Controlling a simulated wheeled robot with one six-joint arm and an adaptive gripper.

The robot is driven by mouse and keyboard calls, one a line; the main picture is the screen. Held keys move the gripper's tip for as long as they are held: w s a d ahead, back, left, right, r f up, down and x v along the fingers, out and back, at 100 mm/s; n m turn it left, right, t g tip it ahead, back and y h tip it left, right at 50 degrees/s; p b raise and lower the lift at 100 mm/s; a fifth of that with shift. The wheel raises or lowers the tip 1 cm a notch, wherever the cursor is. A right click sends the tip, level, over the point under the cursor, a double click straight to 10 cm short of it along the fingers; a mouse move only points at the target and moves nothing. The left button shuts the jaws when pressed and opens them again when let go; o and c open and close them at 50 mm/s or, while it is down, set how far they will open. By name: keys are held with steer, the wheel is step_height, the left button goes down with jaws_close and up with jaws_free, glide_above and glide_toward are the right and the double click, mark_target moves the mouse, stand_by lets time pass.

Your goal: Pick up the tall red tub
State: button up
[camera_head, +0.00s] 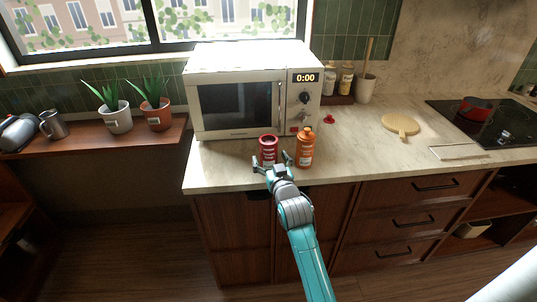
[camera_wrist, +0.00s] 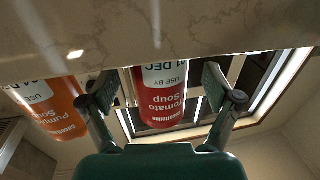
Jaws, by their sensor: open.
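The tall red tub (camera_head: 268,151) stands upright on the counter in front of the microwave. In the wrist view, which is upside down, the red tub (camera_wrist: 163,98) shows a white label and the words "Tomato Soup". My gripper (camera_head: 272,164) is open at the near side of the red tub, low by the counter's front edge. In the wrist view the fingers of my gripper (camera_wrist: 160,92) stand on either side of the tub, with a visible gap at the right finger. I cannot tell whether the left finger touches it.
An orange tub (camera_head: 305,148) stands close to the right of the red one; it also shows in the wrist view (camera_wrist: 50,108), near a finger. The microwave (camera_head: 237,105) is behind them. A small red object (camera_head: 329,119) lies farther right. Counter toward the round board (camera_head: 400,123) is mostly clear.

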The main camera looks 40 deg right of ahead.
steer(key=shift+x, duration=0.85)
steer(key=c, duration=1.5)
steer(key=shift+r, duration=0.1)
